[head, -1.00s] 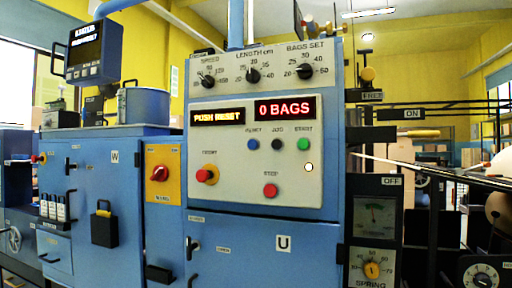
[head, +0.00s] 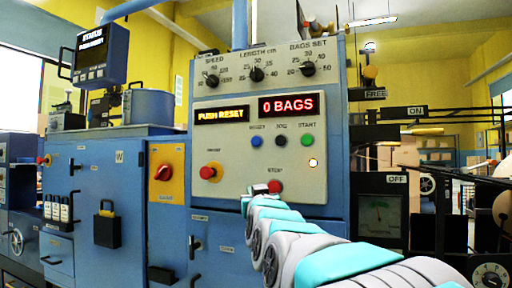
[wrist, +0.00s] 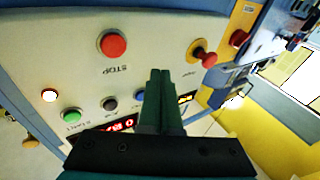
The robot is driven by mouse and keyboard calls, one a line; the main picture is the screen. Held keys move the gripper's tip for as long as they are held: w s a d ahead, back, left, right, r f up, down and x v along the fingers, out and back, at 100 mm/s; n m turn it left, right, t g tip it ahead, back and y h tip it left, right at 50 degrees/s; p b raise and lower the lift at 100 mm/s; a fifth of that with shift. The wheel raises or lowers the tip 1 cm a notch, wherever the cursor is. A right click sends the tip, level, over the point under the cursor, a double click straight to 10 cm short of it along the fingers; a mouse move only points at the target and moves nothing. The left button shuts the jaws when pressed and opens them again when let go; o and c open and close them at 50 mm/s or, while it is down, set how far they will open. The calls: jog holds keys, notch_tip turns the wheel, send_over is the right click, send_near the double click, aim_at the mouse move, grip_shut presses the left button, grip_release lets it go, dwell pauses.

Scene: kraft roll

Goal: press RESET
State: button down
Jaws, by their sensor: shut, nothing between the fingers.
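The blue RESET button (head: 256,141) sits at the left of the button row on the pale panel (head: 235,172), left of the dark JOG button (head: 281,141) and green START button (head: 307,139). The display (head: 220,115) above reads PUSH RESET. My gripper (head: 262,188) is in front of the lower panel, beside the red STOP button (head: 275,186) in the picture. In the wrist view the panel is upside down. My shut, empty fingers (wrist: 160,72) partly cover the RESET button (wrist: 139,95). I cannot tell the gap to the panel.
The red emergency-stop knob (head: 210,172) stands out at the panel's left; it also shows in the wrist view (wrist: 203,55). A red rotary switch (head: 163,173) is on the cabinet further left. A second display (head: 289,105) reads 0 BAGS. A lit round lamp (head: 313,162) is at right.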

aim_at(253, 145)
jog(key=s+a+r+t, duration=0.1)
jog(key=a+r+t, duration=0.1)
jog(key=r, duration=0.4)
jog(key=a+r+t, duration=0.1)
jog(key=r+t, duration=0.2)
jog(key=r, duration=0.3)
jog(key=shift+s+a+r+m+y+b, duration=0.15)
jog(key=shift+s+a+m+y+b, duration=0.15)
jog(key=shift+s+a+b, duration=0.05)
jog(key=shift+w+d+b, duration=0.3)
jog(key=shift+w+d, duration=0.2)
jog(key=shift+w, duration=0.9)
jog(key=shift+w+d+b, duration=0.3)
jog(key=shift+w+d, duration=0.2)
jog(key=shift+w, duration=0.85)
jog(key=shift+w+d+b, duration=0.3)
jog(key=shift+w+d, duration=0.2)
jog(key=shift+w, duration=0.9)
jog(key=shift+w, duration=0.15)
jog(key=shift+w+d, duration=0.15)
jog(key=shift+w, duration=0.1)
